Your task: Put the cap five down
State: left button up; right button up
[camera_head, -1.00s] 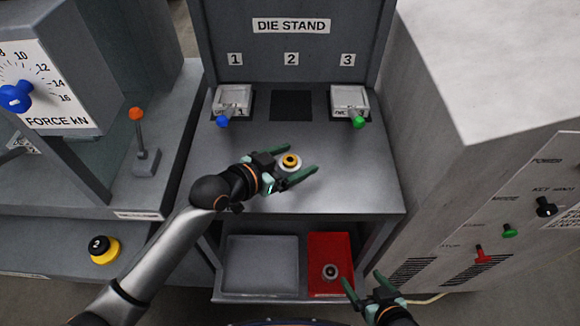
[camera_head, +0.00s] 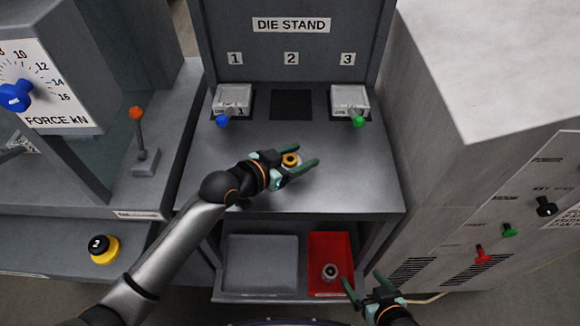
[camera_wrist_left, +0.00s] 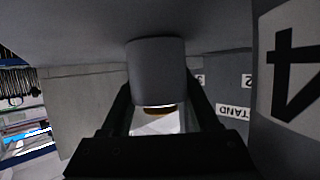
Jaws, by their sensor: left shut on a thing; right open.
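A small round cap (camera_head: 290,160) with a yellow ring and dark centre stands at the middle of the die stand's grey top; I cannot read a number on it. My left gripper (camera_head: 298,162) reaches in from the left and is shut on it, a finger on either side hiding part of it. In the left wrist view a grey cylinder (camera_wrist_left: 156,68) sits between the fingers. I cannot tell whether the cap touches the surface. My right gripper (camera_head: 362,279) is open and empty, low at the front right.
Two die blocks, one with a blue knob (camera_head: 233,99) and one with a green knob (camera_head: 349,101), sit under labels 1 and 3. The dark slot (camera_head: 291,105) under 2 is empty. Below are a grey tray (camera_head: 261,280) and a red tray (camera_head: 322,247) holding a small round part (camera_head: 330,272).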

pick_arm(q)
grip_shut()
jog(key=shift+r, duration=0.1)
